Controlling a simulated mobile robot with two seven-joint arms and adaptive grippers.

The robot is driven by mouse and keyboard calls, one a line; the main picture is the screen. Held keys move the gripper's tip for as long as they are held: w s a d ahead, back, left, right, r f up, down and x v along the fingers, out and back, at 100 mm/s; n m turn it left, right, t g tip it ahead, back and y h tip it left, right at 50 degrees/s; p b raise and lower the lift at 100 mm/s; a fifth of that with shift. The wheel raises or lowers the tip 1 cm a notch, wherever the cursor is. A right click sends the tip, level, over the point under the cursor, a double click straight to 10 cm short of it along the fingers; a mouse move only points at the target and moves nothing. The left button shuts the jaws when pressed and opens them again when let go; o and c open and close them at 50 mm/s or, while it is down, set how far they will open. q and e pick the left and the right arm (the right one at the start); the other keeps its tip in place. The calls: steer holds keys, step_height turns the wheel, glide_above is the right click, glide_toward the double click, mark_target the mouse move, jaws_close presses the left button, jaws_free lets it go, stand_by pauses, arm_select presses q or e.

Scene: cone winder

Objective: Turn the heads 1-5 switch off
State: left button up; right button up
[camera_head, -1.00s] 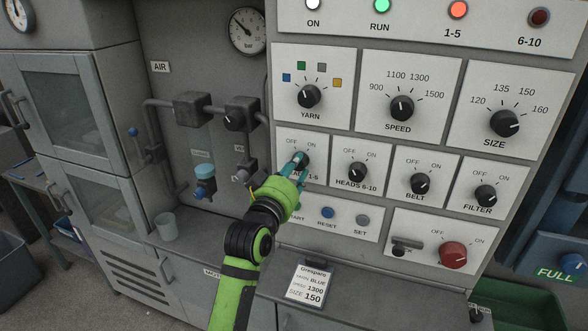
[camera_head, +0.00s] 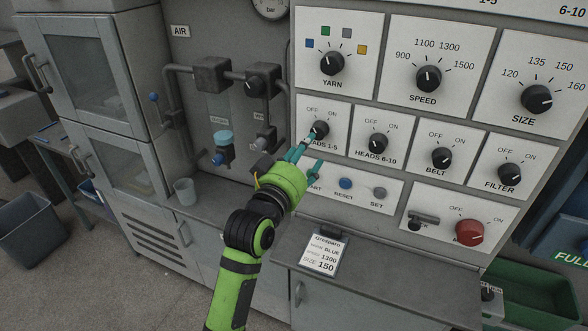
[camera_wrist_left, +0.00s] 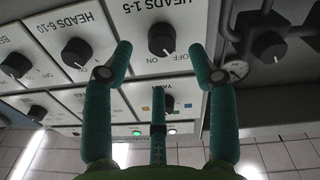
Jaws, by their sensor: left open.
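The heads 1-5 switch is a round black knob (camera_head: 319,129) on a white plate, left of the heads 6-10 knob (camera_head: 376,143). My left gripper (camera_head: 307,156), with teal fingers, is open and empty just below and in front of the knob. In the left wrist view its fingertips (camera_wrist_left: 160,55) are spread to both sides of the knob in the picture, apparently not touching it. The fingers partly cover its label. My right gripper is not in view.
The yarn knob (camera_head: 332,77) is above, and the belt knob (camera_head: 438,157) is further right. Reset (camera_head: 345,183) and set buttons are below, with a red knob (camera_head: 469,232) at lower right. A cup (camera_head: 185,191) and an order card (camera_head: 321,253) are on the ledge.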

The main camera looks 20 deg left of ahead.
arm_select(q)
steer(key=s, duration=0.6)
steer(key=shift+s+a+f, duration=0.2)
steer(key=shift+s, duration=0.1)
